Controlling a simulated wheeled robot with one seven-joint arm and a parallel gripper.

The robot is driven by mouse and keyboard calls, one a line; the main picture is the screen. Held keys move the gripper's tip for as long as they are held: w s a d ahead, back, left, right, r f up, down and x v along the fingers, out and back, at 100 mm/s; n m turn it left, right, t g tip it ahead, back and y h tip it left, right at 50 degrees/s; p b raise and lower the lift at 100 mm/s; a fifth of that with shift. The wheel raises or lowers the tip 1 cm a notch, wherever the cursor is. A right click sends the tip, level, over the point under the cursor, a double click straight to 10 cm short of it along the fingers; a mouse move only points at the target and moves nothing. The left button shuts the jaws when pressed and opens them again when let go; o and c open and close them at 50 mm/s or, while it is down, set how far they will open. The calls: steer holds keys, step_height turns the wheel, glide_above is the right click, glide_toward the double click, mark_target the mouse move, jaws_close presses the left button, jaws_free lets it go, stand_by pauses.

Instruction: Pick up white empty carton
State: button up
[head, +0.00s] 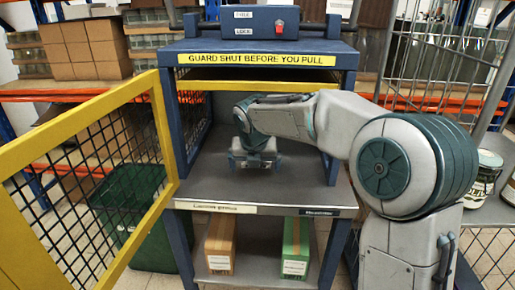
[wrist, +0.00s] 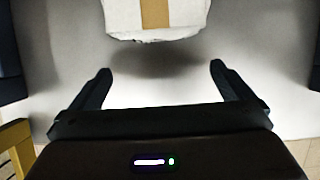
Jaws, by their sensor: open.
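In the wrist view, a white carton (wrist: 190,14) with a brown strip of tape lies on a pale surface at the top edge, cut off by the frame. My gripper (wrist: 162,68) is open and empty, its two fingers spread apart on the near side of the carton, with a gap between them and it. In the head view, my gripper (head: 254,163) reaches into the blue press frame, above its grey table (head: 310,192). The white carton cannot be made out there; my arm and gripper hide part of the table.
A yellow mesh guard door (head: 160,130) stands open at the left of the blue frame (head: 345,60). A brown carton (head: 219,246) and a green carton (head: 296,248) are on the shelf below. A green bin (head: 130,205) stands behind the door. A wire cage (head: 440,50) is at right.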

mark_target(256, 170)
steer(key=w, duration=0.2)
steer(key=w+f, duration=0.1)
steer(key=w, duration=0.1)
steer(key=shift+b, duration=0.35)
steer(key=shift+w+f, duration=0.1)
steer(key=shift+f, duration=0.05)
steer(key=shift+c, duration=0.3)
steer(key=c, duration=0.9)
steer(key=shift+o, duration=0.2)
steer(key=shift+r+p, duration=0.25)
steer(key=shift+p, duration=0.4)
